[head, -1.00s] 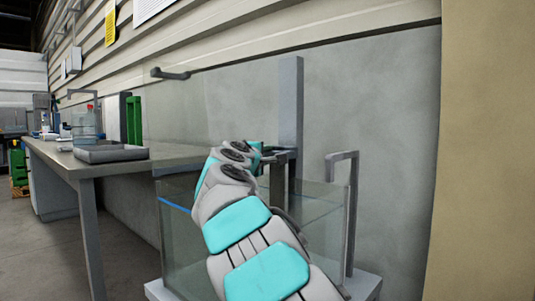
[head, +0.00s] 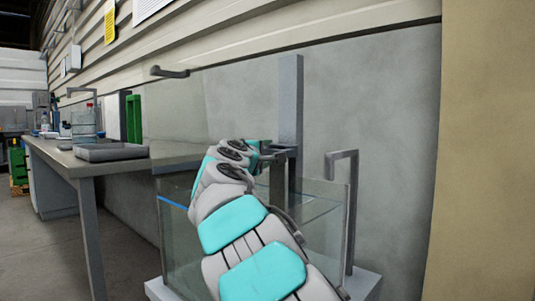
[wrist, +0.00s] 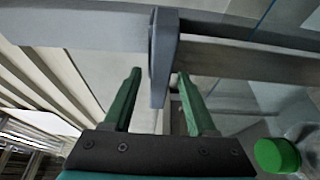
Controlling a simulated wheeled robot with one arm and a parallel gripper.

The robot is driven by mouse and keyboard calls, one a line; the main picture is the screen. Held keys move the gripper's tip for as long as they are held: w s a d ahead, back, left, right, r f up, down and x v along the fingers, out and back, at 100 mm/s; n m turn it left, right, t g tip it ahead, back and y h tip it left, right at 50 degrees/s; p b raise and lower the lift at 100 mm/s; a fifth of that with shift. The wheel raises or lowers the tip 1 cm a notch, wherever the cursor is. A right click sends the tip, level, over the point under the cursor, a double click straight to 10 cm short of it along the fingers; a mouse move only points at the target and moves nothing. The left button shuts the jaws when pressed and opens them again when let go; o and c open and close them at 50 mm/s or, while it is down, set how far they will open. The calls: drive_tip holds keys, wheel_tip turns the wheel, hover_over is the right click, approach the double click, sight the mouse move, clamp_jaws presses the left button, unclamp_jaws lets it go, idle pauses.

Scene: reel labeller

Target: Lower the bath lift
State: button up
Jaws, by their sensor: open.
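The bath is a clear glass tank (head: 178,245) on a pale base, with a blue line near its rim. The lift's grey upright column (head: 290,100) stands behind it, with a dark bracket (head: 280,152) near the rim. My gripper (wrist: 160,80) is open. In the wrist view its two green fingers stand either side of a grey hanging lever (wrist: 164,60), with gaps showing. In the head view my arm hides most of the gripper and part of the tank; I cannot tell there what the fingers touch.
A grey bent pipe (head: 352,200) rises at the tank's right. A workbench (head: 60,155) with a grey tray (head: 112,152) extends left. A green-capped bottle (wrist: 278,155) is close to the gripper's lower right in the wrist view. A beige wall (head: 490,150) bounds the right.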

drive_tip(key=v, duration=0.7)
drive_tip(key=shift+c, duration=0.3)
